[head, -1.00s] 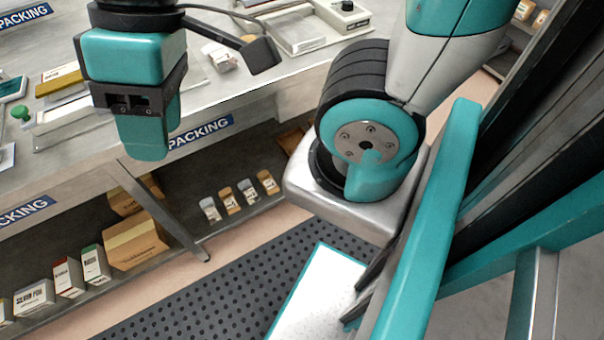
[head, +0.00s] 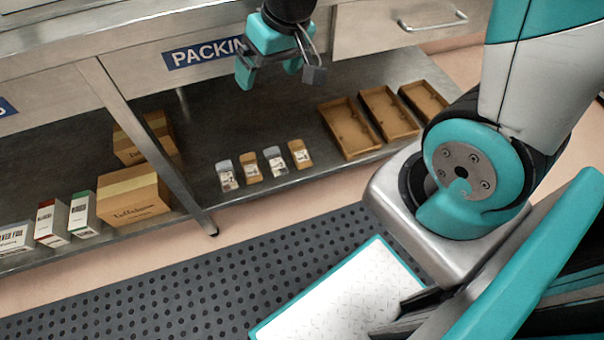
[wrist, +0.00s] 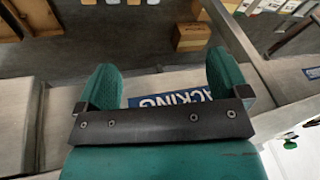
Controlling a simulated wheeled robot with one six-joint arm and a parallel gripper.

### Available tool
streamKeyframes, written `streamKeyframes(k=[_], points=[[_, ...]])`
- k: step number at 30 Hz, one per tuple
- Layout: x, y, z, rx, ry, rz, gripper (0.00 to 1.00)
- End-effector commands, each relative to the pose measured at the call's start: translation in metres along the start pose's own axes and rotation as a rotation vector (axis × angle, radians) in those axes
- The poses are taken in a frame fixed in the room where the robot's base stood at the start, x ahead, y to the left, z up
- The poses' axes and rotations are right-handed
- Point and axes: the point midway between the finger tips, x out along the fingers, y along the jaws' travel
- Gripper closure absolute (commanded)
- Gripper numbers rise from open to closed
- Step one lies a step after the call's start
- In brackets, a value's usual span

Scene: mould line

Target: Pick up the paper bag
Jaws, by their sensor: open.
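Two tan, paper-looking bags stand on the lower shelf in the head view, the left one (head: 250,168) and the right one (head: 299,154). They alternate in a row with two grey-white packs (head: 225,175). I cannot tell which of them is the task's paper bag. My gripper (head: 270,76) is open and empty, in front of the bench's drawer fronts, above and apart from this row. In the wrist view my gripper (wrist: 163,68) has its teal fingers spread, with nothing between them. Small packs show only in part at that view's top edge.
Empty brown trays (head: 350,128) lie right of the row. Cartons (head: 133,196) and white boxes (head: 84,213) stand to its left, beyond a bench leg (head: 150,150). The PACKING drawer front (head: 130,75) overhangs the shelf. Shelf room behind the row is clear.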

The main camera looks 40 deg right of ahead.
Motion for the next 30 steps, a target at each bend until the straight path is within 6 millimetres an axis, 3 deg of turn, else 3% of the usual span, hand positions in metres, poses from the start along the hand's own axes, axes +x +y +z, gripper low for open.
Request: streamKeyframes(k=[1, 9, 12, 15, 18, 26, 30], points=[[0.055, 0.025, 0.007, 0.04, 0.007, 0.026, 0.06], [0.212, 0.131, 0.021, 0.198, 0.088, 0.173, 0.06], [0.262, 0.166, 0.032, 0.24, 0.11, 0.224, 0.06], [0.299, 0.194, 0.04, 0.268, 0.131, 0.265, 0.06], [0.322, 0.213, 0.047, 0.286, 0.145, 0.295, 0.06], [0.354, 0.234, 0.052, 0.299, 0.157, 0.321, 0.06], [0.385, 0.244, 0.049, 0.299, 0.156, 0.32, 0.06]])
